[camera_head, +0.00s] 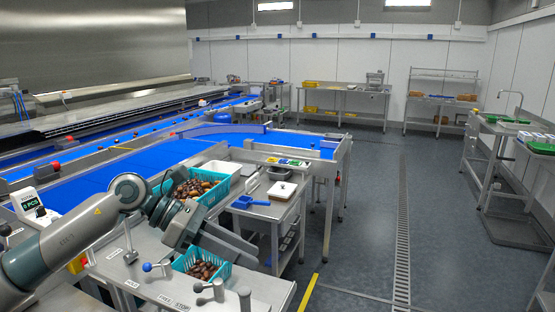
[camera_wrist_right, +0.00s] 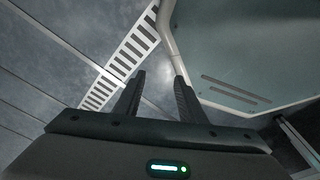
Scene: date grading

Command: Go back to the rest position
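In the head view my left arm comes in from the left, and its gripper (camera_head: 256,256) hangs over the steel workbench. Its two fingers point right with a gap between them, and no object shows in the gap. A teal basket of brown dates (camera_head: 234,171) stands behind the gripper, partly hidden by it. A smaller teal basket of dates (camera_head: 178,263) stands in front, just below the gripper. In the right wrist view my right gripper (camera_wrist_right: 160,76) has its two fingers apart with nothing between them, above the grey floor. My right arm is not in the head view.
A counter display (camera_head: 27,201) and small levers (camera_head: 153,267) stand on the bench. A blue conveyor (camera_head: 150,157) runs behind. A side table with a blue scoop (camera_head: 250,201) stands to the right. The floor (camera_head: 365,220) with a drain grate (camera_head: 403,220) is clear.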

